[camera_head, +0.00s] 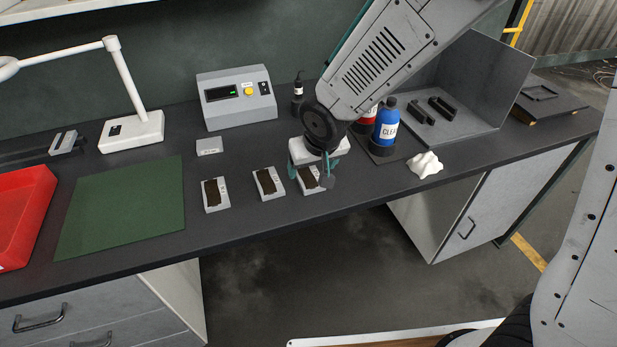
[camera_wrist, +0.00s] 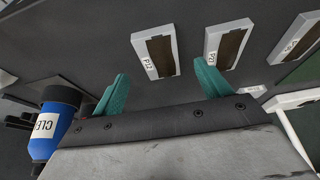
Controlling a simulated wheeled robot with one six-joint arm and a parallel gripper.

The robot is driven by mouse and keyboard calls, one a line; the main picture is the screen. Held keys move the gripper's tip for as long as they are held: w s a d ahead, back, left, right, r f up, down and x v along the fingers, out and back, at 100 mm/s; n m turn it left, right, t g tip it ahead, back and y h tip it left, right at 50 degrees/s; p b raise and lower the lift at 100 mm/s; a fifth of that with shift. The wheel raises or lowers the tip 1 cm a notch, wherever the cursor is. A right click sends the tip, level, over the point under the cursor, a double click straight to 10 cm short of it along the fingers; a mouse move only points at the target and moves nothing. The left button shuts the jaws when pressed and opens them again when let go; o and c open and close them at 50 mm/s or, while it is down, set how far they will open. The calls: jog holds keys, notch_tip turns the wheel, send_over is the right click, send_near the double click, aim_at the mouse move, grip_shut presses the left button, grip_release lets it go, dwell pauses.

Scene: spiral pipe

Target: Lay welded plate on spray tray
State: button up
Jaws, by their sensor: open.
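Three pale grey plates with a dark brown strip and a small label lie in a row on the bench: the left plate (camera_head: 215,195), the middle plate (camera_head: 268,184) and the right plate (camera_head: 308,181). My gripper (camera_head: 310,168) is open and empty above the right plate, partly covering it. In the wrist view, the plate labelled P12 (camera_wrist: 155,52) lies ahead of and between my teal fingertips (camera_wrist: 163,80), apart from them. A grey walled tray (camera_head: 462,126) with two black rests stands at the back right; I take it for the spray tray. My arm hides part of it.
A blue bottle (camera_head: 386,125) and a red bottle (camera_head: 365,121) stand between my gripper and the tray. A white crumpled cloth (camera_head: 425,165) lies in front of the tray. A green mat (camera_head: 122,208) and red bin (camera_head: 22,215) are at left. A grey control box (camera_head: 236,100) stands behind.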

aim_at(309, 176)
jog(key=shift+x, duration=2.1)
jog(key=shift+f, duration=0.15)
jog(key=c, duration=1.5)
grip_shut()
